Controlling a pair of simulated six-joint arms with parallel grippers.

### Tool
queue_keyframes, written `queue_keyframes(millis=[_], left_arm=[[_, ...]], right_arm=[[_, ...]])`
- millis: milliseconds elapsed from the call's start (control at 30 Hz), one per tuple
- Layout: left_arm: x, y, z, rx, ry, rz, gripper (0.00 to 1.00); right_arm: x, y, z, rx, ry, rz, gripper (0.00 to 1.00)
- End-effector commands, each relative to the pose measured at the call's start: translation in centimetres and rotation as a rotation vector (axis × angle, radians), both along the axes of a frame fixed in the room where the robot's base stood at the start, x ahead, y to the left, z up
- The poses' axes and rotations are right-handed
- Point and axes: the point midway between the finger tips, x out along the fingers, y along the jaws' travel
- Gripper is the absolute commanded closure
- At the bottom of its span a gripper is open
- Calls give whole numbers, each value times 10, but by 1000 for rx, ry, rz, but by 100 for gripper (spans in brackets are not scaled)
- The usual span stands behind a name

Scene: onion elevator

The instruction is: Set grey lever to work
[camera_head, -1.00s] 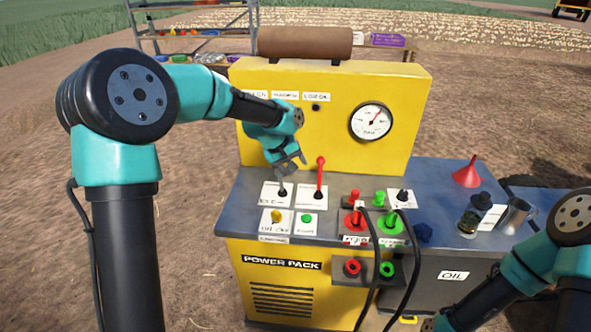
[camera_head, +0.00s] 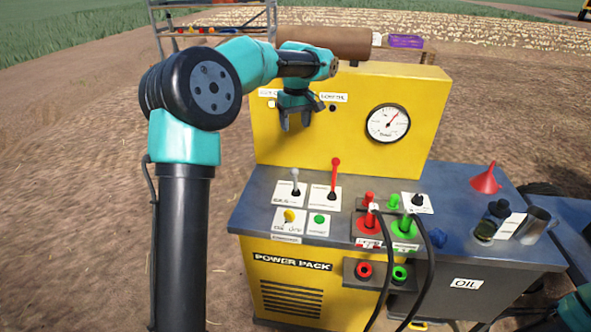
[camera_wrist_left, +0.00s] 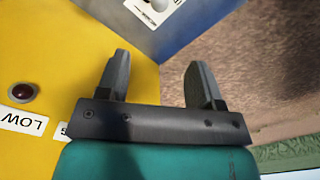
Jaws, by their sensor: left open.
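The grey lever (camera_head: 295,181) stands on its white plate at the left of the power pack's top, its knob upright and leaning slightly back. My left gripper (camera_head: 296,126) is open and empty, above the grey lever in the picture and in front of the yellow panel. In the left wrist view the two fingers (camera_wrist_left: 160,85) are spread with nothing between them. A white plate (camera_wrist_left: 152,10) shows at the top of that view, and the lever on it is mostly cut off. My right gripper is out of view; only a bit of that arm shows at the lower right.
A red lever (camera_head: 335,172) stands just right of the grey one. Yellow (camera_head: 289,216) and green (camera_head: 319,219) buttons sit in front. Black hoses (camera_head: 384,262) hang from the red and green couplings. A red funnel (camera_head: 487,180) and a metal jug (camera_head: 534,226) stand at the right.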

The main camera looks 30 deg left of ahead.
Motion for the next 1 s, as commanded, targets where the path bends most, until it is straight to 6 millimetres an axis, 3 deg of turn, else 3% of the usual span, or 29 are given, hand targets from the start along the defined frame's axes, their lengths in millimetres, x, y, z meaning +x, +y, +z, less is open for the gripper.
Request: queue_keyframes(millis=[267,1000], left_arm=[[-1,0,-23,-1,2,-2,40],[-3,2,-146,-2,3,-1,40]], right_arm=[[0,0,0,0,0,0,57],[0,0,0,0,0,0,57]])
